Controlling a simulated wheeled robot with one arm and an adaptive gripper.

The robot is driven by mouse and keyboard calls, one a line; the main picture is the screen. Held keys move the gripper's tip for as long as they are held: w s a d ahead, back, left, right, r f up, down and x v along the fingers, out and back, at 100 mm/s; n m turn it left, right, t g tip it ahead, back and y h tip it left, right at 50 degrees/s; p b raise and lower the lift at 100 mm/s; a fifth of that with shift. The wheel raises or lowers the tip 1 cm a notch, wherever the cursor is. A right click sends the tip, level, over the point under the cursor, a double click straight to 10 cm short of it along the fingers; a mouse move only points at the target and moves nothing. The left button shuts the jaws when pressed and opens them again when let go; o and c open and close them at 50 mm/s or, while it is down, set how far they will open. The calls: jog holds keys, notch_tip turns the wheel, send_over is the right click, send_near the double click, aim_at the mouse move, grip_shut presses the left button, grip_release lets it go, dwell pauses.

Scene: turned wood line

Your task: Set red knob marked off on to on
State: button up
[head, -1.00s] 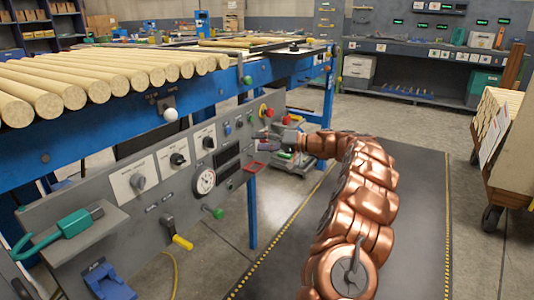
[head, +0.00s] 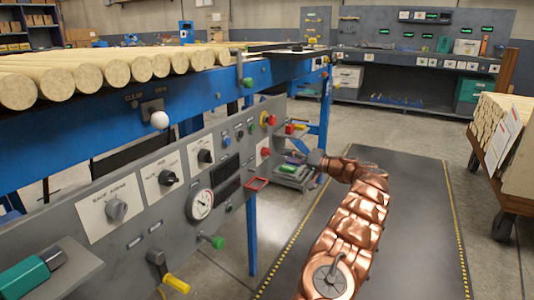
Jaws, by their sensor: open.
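A red knob (head: 265,152) sits on a light plate at the far right end of the grey control panel (head: 150,238). It is small in the head view, and I cannot read its marks or tell which way it points. My gripper (head: 302,159) is to the right of the red knob, apart from it, at the end of my copper arm. The gripper is open and seems empty; its fingertips are small and blend with the cart behind.
A red button on yellow (head: 269,119) sits above the knob. Black knobs (head: 206,156), a grey knob (head: 117,209), a gauge (head: 200,204) and a yellow-handled lever (head: 174,281) fill the panel. A red frame (head: 256,184) juts out below. A small cart (head: 294,178) stands behind.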

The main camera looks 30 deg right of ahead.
aim_at(270, 153)
jog(key=x, duration=0.4)
jog(key=b+x, duration=0.1)
jog(key=x, duration=0.2)
jog(key=shift+w+a+b, duration=0.1)
jog(key=shift+a+b, duration=0.2)
jog(key=shift+a, duration=0.3)
jog(key=shift+c, duration=0.3)
jog(key=c, duration=1.1)
